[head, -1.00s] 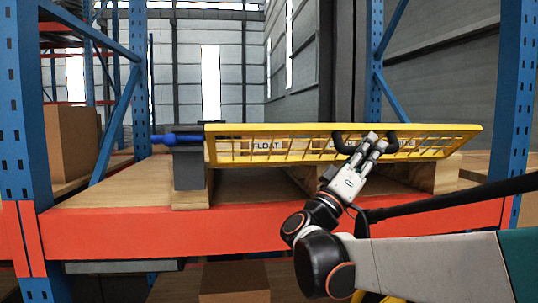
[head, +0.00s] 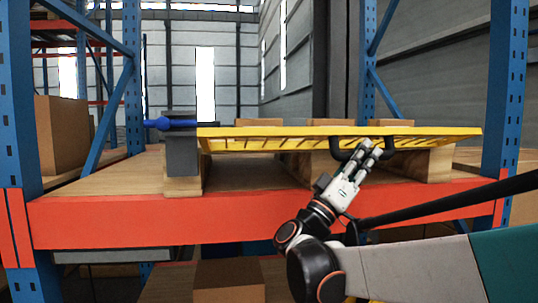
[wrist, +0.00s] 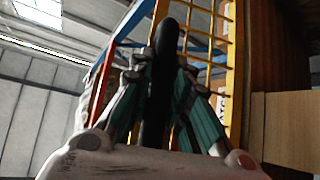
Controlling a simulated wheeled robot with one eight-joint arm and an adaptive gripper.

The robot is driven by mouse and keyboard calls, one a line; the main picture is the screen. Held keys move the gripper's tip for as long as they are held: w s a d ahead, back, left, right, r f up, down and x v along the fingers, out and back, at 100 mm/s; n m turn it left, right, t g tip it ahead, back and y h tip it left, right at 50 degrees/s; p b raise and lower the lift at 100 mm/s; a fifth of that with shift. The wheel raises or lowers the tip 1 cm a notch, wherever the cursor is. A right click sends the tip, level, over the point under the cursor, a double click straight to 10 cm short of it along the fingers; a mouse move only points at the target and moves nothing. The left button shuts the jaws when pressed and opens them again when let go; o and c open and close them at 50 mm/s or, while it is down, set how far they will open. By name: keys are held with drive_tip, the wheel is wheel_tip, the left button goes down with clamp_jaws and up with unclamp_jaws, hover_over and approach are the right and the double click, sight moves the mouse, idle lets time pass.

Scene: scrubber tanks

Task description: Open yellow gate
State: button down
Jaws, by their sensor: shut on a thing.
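The yellow gate (head: 260,140) is a flat barred panel on the rack shelf in the head view, now seen nearly edge-on and tilted up toward level. Its left end meets a grey block (head: 182,152) with a blue handle (head: 170,123). A black handle (head: 340,151) curves from the gate's front right part. My gripper (head: 374,149) is shut on this black handle. In the wrist view, the black handle (wrist: 160,95) runs between the fingers, and the yellow gate bars (wrist: 233,60) rise behind it on the right.
An orange shelf beam (head: 250,216) runs across the front, below the gate. Blue rack posts (head: 17,120) stand at both sides. Cardboard boxes sit at the left (head: 65,140) and below the shelf (head: 229,281). Wooden blocks (head: 425,164) lie beneath the gate.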

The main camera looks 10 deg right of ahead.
drive_tip(key=shift+g, duration=0.3)
drive_tip(key=c, duration=1.8)
unclamp_jaws()
drive_tip(key=shift+f, duration=0.1)
drive_tip(key=v, duration=1.1)
drive_tip(key=shift+s+a+f, duration=0.15)
drive_tip(key=shift+a+f, duration=0.05)
drive_tip(key=shift+f, duration=0.15)
